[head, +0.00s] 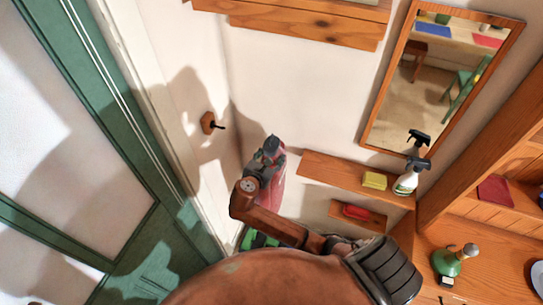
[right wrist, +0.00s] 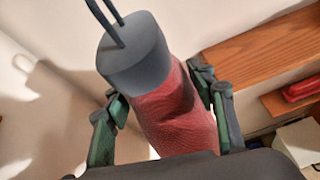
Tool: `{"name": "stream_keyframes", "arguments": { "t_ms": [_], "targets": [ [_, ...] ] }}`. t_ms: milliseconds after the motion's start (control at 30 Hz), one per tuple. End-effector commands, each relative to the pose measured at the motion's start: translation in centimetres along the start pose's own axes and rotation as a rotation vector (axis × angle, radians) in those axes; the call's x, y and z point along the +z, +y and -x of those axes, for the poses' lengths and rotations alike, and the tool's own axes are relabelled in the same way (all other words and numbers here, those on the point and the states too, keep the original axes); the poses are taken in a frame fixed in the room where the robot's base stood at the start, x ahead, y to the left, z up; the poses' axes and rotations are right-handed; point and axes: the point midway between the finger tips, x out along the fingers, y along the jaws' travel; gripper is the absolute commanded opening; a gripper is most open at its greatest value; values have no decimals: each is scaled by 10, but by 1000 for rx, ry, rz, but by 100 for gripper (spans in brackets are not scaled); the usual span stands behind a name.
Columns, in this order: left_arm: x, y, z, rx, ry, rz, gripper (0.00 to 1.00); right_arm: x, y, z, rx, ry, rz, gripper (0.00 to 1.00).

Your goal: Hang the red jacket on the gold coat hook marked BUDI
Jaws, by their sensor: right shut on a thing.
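The red jacket is a rolled red bundle with a grey top and a dark loop; it shows in the head view (head: 277,190) and the right wrist view (right wrist: 177,112). My right gripper (right wrist: 160,92) is shut on it, one finger on each side, and holds it with the loop end up near the wall corner. In the head view a brown wall mount with a dark peg (head: 209,122) is up and left of the jacket, apart from it. I see no gold hook and no BUDI lettering. My left gripper is not in view.
A wooden shelf (head: 325,172) with a yellow sponge (head: 374,180) and spray bottle (head: 408,180) is right of the jacket. A lower shelf holds a red item (head: 355,212). A mirror (head: 425,85) hangs above. A green-framed door (head: 110,150) is left.

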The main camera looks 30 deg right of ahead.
Motion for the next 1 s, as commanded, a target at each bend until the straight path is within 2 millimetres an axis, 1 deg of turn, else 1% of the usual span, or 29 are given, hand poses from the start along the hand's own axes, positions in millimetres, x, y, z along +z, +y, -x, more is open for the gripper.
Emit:
{"name": "stream_keyframes", "arguments": {
  "t_ms": [33,1000],
  "targets": [
    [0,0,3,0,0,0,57,3,-2,1,1,-3,-1,27],
    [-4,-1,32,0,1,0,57,12,-46,0,0,-3,-1,27]
  ]
}}
